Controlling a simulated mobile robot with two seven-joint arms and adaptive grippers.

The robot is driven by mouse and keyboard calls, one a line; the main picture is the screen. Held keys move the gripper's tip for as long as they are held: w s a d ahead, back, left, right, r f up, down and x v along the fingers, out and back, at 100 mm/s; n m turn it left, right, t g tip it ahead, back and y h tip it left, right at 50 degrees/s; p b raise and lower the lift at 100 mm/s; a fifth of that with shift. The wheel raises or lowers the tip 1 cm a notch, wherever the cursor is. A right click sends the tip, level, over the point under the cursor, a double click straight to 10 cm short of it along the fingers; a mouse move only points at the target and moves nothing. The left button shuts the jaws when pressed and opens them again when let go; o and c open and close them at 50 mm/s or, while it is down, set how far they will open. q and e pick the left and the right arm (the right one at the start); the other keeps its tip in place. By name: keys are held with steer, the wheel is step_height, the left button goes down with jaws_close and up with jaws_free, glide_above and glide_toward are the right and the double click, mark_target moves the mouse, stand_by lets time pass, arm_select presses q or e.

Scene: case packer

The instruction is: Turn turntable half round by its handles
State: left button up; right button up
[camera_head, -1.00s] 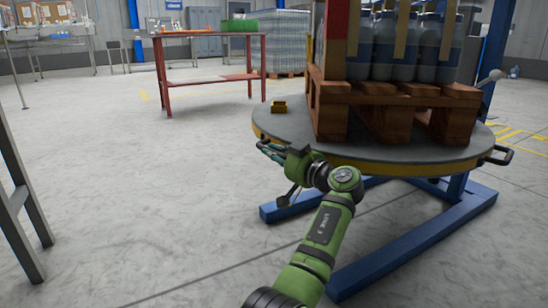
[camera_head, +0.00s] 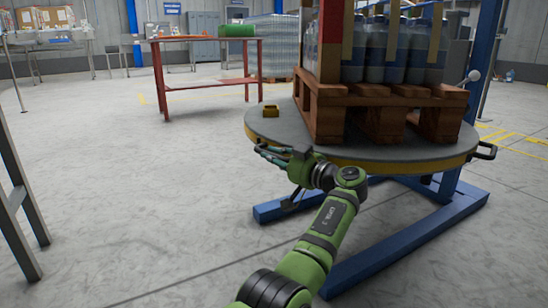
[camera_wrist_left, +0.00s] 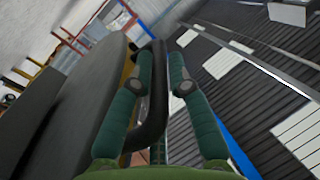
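The round grey turntable (camera_head: 262,122) with a yellow rim stands at right on a blue base. It carries a wooden pallet (camera_head: 385,98) loaded with large blue-grey bottles. One black handle (camera_head: 484,151) projects from its right rim. My left gripper (camera_head: 268,153) is at the near left rim. In the left wrist view, its two green fingers (camera_wrist_left: 160,68) stand on either side of another black handle (camera_wrist_left: 156,105), close against it. They look shut on this handle. My right gripper is in neither view.
A red table (camera_head: 207,87) stands behind at left; the grey floor between is clear. A grey metal frame (camera_head: 20,200) is at the left edge.

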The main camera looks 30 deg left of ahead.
arm_select(q)
steer(key=shift+o, duration=0.4)
steer(key=shift+d, duration=0.2)
steer(key=v, duration=1.1)
steer(key=shift+s+d, duration=0.2)
steer(key=shift+d, duration=0.1)
